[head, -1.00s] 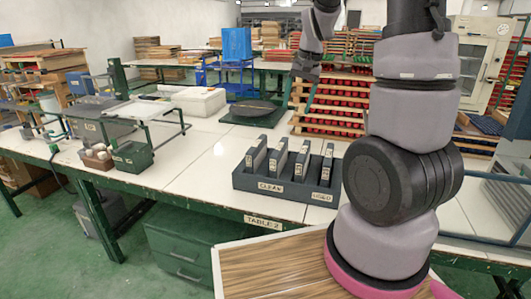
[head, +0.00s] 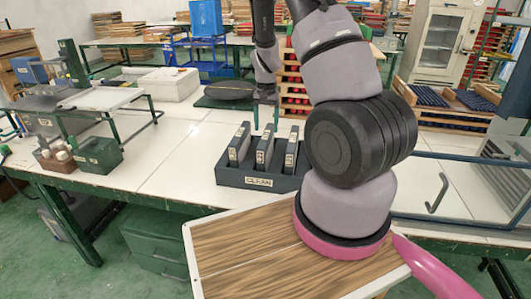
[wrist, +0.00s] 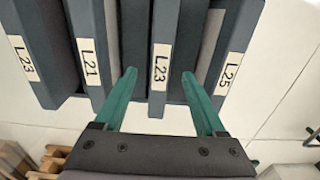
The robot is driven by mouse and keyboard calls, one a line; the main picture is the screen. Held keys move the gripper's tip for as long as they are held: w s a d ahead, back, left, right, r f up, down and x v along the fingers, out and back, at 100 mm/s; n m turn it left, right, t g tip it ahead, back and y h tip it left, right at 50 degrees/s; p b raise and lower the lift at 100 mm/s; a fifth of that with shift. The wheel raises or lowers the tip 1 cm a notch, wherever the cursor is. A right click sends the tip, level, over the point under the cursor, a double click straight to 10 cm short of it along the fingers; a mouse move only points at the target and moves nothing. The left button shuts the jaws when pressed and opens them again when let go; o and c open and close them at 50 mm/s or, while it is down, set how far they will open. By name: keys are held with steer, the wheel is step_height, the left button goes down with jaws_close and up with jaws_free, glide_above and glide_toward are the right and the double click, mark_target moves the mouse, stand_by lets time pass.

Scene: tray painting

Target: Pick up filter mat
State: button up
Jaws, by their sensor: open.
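Several dark grey filter mats stand upright side by side in a grey rack (head: 262,179) labelled CLEAN on the white table. In the wrist view their ends carry tags: L23 at far left, L21, another L23 near the middle and L25 at right. My gripper (wrist: 159,74) is open, its two green fingers pointing at the row. The middle L23 filter mat (wrist: 162,62) lies between the fingertips in the picture, one finger on each side. I cannot tell whether they touch it. In the head view my arm covers the rack's right end.
Bare white tabletop lies left of the rack.

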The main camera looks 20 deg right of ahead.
mark_target(266, 134)
step_height(266, 134, down, 5)
steer(key=shift+r, duration=0.1)
jaws_close()
stand_by(0.3)
